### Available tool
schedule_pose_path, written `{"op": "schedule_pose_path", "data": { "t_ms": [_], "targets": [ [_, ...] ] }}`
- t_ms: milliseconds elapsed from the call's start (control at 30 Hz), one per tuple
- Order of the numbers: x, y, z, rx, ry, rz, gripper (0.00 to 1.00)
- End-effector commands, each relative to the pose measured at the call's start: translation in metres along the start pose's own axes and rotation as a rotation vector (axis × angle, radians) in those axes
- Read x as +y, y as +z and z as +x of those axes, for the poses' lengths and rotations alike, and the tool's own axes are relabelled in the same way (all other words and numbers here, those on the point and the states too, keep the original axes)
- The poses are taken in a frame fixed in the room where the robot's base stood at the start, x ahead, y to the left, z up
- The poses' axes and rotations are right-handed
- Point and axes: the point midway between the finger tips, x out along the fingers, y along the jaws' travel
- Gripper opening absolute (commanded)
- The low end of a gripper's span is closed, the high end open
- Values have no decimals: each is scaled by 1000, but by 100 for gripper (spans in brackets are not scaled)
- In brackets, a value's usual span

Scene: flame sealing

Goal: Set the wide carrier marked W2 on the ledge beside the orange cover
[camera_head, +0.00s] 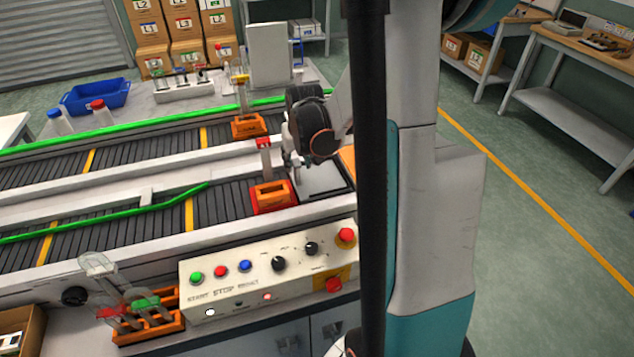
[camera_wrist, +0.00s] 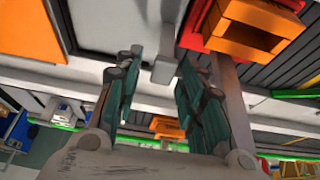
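No W2 mark is legible in either view. One orange carrier (camera_head: 270,194) sits on a red base on the near conveyor; it also shows at the upper right of the wrist view (camera_wrist: 250,27), its slot seemingly empty. Another orange carrier (camera_head: 249,126) stands on the far conveyor with a yellow-topped tube. My gripper (camera_head: 296,163) is just behind and right of the near carrier. In the wrist view its fingers (camera_wrist: 163,75) are apart with nothing held. An orange panel, possibly the cover (camera_wrist: 32,30), lies beside a pale flat plate (camera_wrist: 100,22), possibly the ledge.
A control box (camera_head: 270,268) with buttons stands in front of the conveyors. An orange rack (camera_head: 150,328) of tubes is at the lower left. Green guide rails (camera_head: 120,223) run along the belts. A blue bin (camera_head: 95,97) stands behind. My arm hides the middle right.

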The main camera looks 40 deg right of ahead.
Motion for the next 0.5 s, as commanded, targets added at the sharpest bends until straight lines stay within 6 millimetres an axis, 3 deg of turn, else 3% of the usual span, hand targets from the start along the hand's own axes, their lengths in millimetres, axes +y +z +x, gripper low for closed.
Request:
{"op": "schedule_pose_path", "data": {
  "t_ms": [267,500],
  "targets": [
    [-1,1,17,0,0,-1,37],
    [-2,4,51,0,0,0,37]
  ]
}}
